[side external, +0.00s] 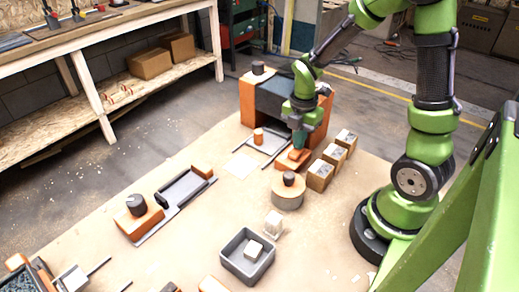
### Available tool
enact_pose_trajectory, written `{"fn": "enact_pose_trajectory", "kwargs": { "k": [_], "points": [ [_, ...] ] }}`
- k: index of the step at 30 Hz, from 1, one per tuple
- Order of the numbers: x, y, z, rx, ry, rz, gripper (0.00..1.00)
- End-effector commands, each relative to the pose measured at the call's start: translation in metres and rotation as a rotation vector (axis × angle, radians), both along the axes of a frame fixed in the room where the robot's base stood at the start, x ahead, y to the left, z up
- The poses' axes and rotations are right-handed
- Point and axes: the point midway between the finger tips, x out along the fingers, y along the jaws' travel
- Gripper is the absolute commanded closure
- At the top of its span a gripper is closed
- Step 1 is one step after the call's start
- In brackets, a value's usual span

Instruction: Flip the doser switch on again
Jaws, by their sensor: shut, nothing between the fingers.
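My gripper (297,146) points down in the side external view, with its fingers shut and nothing held. It is over a low orange block (290,160) in front of the large orange and dark grey machine (284,100). The block looks like a switch base, but the fingers and the small size hide any lever. I cannot tell whether this is the doser switch, which way it is set, or whether my fingertips touch it. A black knob (258,68) sits on top of the machine.
Several cardboard-coloured boxes (320,176) stand just right of my gripper. An orange cylinder (258,136) stands left. A grey bin (233,262) is nearer the camera. The board's middle is mostly clear.

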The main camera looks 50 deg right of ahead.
Motion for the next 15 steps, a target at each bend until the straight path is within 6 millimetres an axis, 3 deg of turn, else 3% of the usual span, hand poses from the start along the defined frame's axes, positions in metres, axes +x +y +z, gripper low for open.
{"fn": "enact_pose_trajectory", "kwargs": {
  "k": [15],
  "points": [
    [-0.002,0.010,-0.002,0.004,0.010,0.006,1.00]
  ]
}}
